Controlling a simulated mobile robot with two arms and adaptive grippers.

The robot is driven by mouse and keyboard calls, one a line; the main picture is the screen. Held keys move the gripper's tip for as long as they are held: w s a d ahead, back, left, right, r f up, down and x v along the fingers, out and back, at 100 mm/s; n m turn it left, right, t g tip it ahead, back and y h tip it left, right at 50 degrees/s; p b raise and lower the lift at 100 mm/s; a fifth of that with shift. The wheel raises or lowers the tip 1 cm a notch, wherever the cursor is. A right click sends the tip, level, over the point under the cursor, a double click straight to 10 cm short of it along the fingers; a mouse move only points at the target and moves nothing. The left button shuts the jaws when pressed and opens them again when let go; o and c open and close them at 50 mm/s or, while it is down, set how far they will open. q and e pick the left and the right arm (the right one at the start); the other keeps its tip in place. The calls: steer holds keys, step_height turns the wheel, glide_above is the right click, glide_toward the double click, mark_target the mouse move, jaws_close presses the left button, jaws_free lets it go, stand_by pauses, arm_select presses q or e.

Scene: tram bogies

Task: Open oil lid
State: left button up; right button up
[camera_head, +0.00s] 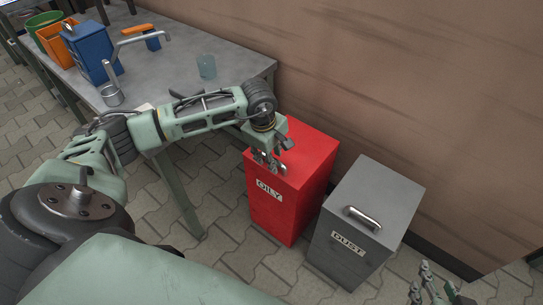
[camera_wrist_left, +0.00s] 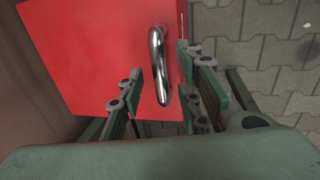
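The red bin labelled OILY (camera_head: 285,210) stands on the floor beside the table, its red lid (camera_head: 311,150) down flat. The lid's shiny metal handle (camera_wrist_left: 157,62) shows in the left wrist view. My left gripper (camera_head: 270,160) is over the lid near its left edge. In the left wrist view my left gripper (camera_wrist_left: 165,85) is open, with fingers apart on both sides of the handle. I cannot tell whether they touch it. My right gripper (camera_head: 436,281) is open and empty at the lower right, away from the bins.
A grey bin labelled DUST (camera_head: 375,205) stands right of the red one. A brown wall (camera_head: 420,90) rises behind the bins.

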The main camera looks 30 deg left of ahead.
arm_select(q)
jaws_close()
stand_by(0.3)
stand_by(0.3)
